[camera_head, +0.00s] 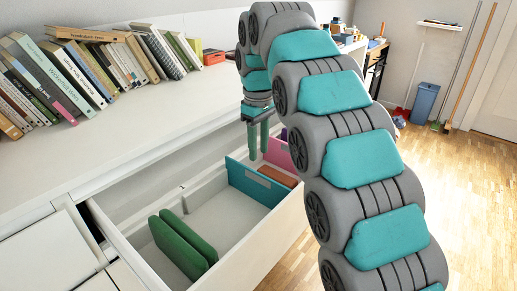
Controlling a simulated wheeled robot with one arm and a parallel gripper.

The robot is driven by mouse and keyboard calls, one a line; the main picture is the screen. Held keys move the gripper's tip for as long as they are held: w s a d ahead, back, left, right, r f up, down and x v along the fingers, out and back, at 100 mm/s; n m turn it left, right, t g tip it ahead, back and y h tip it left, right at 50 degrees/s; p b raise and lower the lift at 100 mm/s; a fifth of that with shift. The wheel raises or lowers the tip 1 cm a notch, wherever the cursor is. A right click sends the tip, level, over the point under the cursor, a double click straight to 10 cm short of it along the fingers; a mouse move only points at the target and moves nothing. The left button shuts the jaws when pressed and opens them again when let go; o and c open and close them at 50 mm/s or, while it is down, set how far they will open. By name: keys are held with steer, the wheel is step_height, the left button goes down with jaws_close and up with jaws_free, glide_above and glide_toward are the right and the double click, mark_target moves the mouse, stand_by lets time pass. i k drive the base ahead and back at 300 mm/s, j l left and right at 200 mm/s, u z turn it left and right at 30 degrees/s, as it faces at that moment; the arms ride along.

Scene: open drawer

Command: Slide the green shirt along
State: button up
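Two green folded pieces, which look like the green shirt (176,252), stand on edge side by side near the left end of the open drawer (262,242). They lean slightly and touch each other. My gripper (258,157) points down over the far right part of the drawer, well apart from the green pieces. Its two fingers show a gap with nothing visible between them. The fingertips are close to the teal divider (250,183); whether they touch it I cannot tell.
A pink divider (280,154) and an orange-brown item (277,177) lie beyond the teal divider. The drawer floor (222,215) between the green pieces and the teal divider is bare. Books (80,75) line the white top. My arm hides part of the drawer's right end.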

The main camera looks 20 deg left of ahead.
mark_target(194, 256)
steer(key=k+j, duration=0.3)
steer(key=k, duration=0.15)
steer(key=k+j, duration=0.3)
steer(key=k, duration=0.2)
steer(key=k+j, duration=0.25)
steer(key=k, duration=0.2)
